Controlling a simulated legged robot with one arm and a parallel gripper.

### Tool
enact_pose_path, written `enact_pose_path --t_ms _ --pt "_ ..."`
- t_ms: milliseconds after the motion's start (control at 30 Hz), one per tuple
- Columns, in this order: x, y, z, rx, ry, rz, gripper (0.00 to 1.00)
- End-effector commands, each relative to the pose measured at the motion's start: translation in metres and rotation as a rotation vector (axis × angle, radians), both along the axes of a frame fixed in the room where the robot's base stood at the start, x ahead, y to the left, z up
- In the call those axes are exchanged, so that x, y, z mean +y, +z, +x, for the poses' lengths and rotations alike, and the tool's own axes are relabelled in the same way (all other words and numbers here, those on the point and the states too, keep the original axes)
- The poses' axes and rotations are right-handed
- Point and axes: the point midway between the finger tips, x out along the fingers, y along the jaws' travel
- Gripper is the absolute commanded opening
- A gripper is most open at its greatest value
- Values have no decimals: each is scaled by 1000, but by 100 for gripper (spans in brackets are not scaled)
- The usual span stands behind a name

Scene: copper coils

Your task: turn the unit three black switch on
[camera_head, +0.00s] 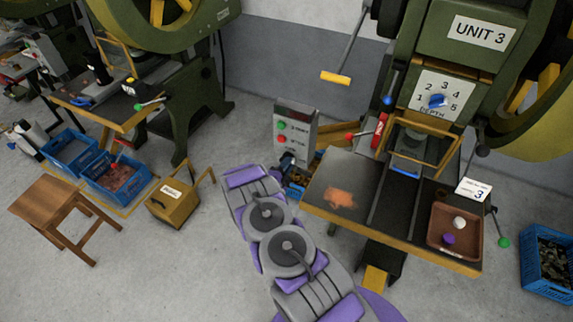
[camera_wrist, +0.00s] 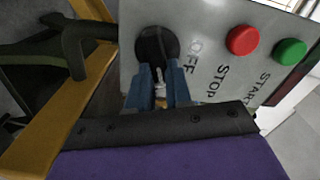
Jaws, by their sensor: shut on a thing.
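The unit three control box (camera_head: 296,126) is a grey upright panel with a green and a red button, left of the UNIT 3 press. In the wrist view, the round black switch (camera_wrist: 156,43) sits on this panel (camera_wrist: 205,30) near the word OFF. My gripper (camera_wrist: 158,72) has its blue fingers at the switch and is shut on it. The fingers hide the switch's lower part, and its exact setting cannot be told. In the head view, my gripper (camera_head: 288,160) is at the lower part of the box, and the switch is mostly hidden there.
The red STOP button (camera_wrist: 242,40) and green START button (camera_wrist: 290,51) are close beside the switch. A yellow frame (camera_wrist: 50,110) runs left of the gripper. The press table (camera_head: 345,175) with a brown tray (camera_head: 436,242) stands right of my arm.

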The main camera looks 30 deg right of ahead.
Motion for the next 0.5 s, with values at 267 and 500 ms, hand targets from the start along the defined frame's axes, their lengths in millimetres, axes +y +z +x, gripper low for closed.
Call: enact_pose_path --t_ms 267,500 --pt "0 -7 -2 -158 -1 129 0" --pt "0 -9 -2 -243 -1 197 0"
